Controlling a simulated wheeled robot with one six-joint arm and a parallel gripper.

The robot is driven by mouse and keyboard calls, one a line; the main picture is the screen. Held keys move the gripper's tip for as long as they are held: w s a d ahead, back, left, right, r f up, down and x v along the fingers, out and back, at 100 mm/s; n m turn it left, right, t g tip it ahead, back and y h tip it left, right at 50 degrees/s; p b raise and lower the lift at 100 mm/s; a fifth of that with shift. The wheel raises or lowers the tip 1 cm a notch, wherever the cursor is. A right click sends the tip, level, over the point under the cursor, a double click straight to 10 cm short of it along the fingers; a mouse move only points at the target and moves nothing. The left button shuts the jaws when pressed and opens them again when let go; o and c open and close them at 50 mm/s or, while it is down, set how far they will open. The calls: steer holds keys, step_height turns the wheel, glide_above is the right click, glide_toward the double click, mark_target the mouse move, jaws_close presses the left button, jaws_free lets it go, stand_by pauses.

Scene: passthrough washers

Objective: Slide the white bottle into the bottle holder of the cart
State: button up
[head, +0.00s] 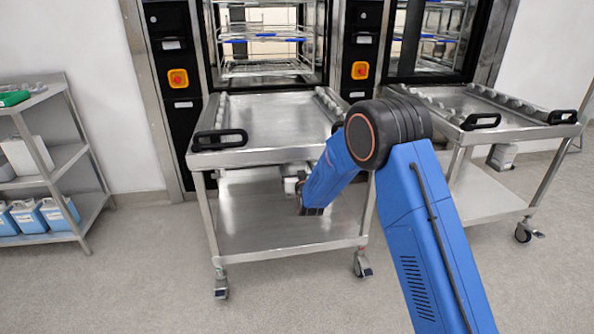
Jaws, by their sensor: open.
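The near cart (257,157) stands in front of the left washer, with a steel top tray and a lower shelf. A small white object (290,185), likely the white bottle, shows just under the right part of the top tray. The bottle holder cannot be made out clearly there. My blue arm reaches in under the tray from the right. My gripper (301,190) is small and dark at its end, right beside the white object, and it is open. Whether it touches the object cannot be told; my arm hides part of this area.
A steel rack (88,203) with blue-labelled jugs (28,216) stands at the left. The floor between rack and near cart is clear.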

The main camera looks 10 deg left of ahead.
steer(key=v, duration=1.7)
steer(key=s+d+r+m+g+h, duration=0.1)
steer(key=s+d+r+g, duration=0.2)
steer(key=s+d+r, duration=0.45)
steer(key=s+d+r+g+h, duration=0.1)
steer(key=s+d+r+g, duration=0.3)
steer(key=d, duration=0.7)
steer(key=s+d+g+h, duration=0.1)
steer(key=s+d, duration=0.4)
steer(key=s, duration=0.7)
steer(key=s+d+r+m+g+h, duration=0.1)
steer(key=s+d, duration=0.5)
steer(key=s, duration=0.6)
steer(key=s+d+m+g+h, duration=0.1)
steer(key=s+d+g, duration=0.2)
steer(key=s, duration=0.9)
steer(key=shift+s+d+r+g, duration=0.25)
steer(key=shift+d+r+g, duration=0.1)
steer(key=shift+d, duration=0.85)
